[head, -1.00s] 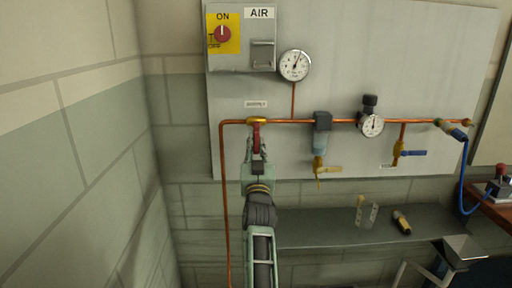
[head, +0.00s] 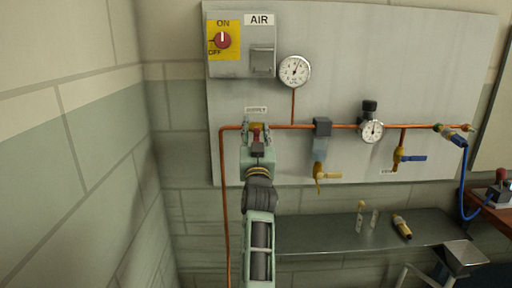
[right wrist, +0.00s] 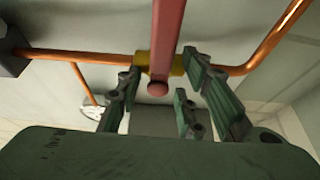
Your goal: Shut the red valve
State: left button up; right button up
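The red valve (head: 257,132) has a yellow body on the copper pipe, under the small supply label. In the right wrist view its red handle (right wrist: 169,32) runs from the top edge down to the yellow body (right wrist: 176,66). My right gripper (head: 257,140) is at the valve and hides most of the handle in the head view. In the right wrist view the fingers of this gripper (right wrist: 160,92) are spread apart, with the handle's line passing between them. I cannot tell whether they touch it. My left gripper is not in view.
A switch box (head: 240,45) and a pressure gauge (head: 294,71) are above the valve. Right along the pipe are a filter (head: 321,145), a regulator gauge (head: 370,130) and a blue-handled valve (head: 413,158). A grey shelf (head: 330,238) is below. A block wall is at left.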

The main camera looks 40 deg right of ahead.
aim_at(256, 122)
jog(key=shift+r, duration=1.7)
jog(key=shift+f, duration=0.15)
